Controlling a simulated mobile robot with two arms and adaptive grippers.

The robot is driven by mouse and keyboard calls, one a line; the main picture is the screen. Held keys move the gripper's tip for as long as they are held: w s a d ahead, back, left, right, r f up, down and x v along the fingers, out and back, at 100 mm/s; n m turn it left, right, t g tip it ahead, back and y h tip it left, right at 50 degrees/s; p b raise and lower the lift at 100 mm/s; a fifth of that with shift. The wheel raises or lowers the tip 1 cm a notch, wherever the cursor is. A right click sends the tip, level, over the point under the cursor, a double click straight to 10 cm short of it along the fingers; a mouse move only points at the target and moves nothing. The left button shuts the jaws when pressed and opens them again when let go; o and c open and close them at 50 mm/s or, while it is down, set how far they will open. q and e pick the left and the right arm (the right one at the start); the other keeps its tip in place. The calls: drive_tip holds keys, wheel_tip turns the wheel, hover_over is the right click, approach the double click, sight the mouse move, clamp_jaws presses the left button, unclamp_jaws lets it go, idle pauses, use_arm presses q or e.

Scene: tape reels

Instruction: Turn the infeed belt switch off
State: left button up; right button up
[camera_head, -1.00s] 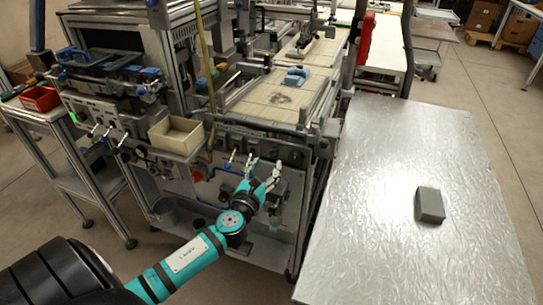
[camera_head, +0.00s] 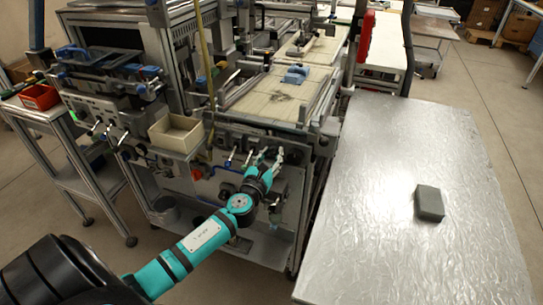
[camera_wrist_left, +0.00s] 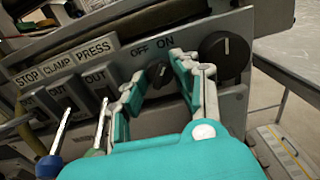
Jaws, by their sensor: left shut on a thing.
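The infeed belt switch appears as a small dark rotary knob (camera_wrist_left: 158,74) on the grey panel, below the OFF and ON labels in the left wrist view. My left gripper (camera_wrist_left: 160,80) has one finger on each side of this knob and is shut on it. I cannot tell for sure which label the knob points to. In the head view my left gripper (camera_head: 266,157) is at the front panel of the machine (camera_head: 228,138), and the knob is hidden there. My right gripper is not in view.
A larger black knob (camera_wrist_left: 222,57) is just right of the gripper. Levers with a blue ball (camera_wrist_left: 49,166) and a green ball stick out at the left, near labels STOP, CLAMP and PRESS. A metal table (camera_head: 400,150) with a grey block (camera_head: 429,204) stands to the right.

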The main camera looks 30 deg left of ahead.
use_arm(q)
clamp_jaws()
drive_tip(key=shift+n, duration=0.3)
drive_tip(key=n, duration=0.2)
drive_tip(key=shift+n+b, duration=0.3)
drive_tip(key=shift+b, duration=0.1)
drive_tip(key=n, duration=0.3)
drive_tip(key=shift+n, duration=0.3)
drive_tip(key=n+b, duration=0.1)
drive_tip(key=n, duration=0.2)
drive_tip(key=shift+n, duration=2)
drive_tip(key=shift+r, duration=0.1)
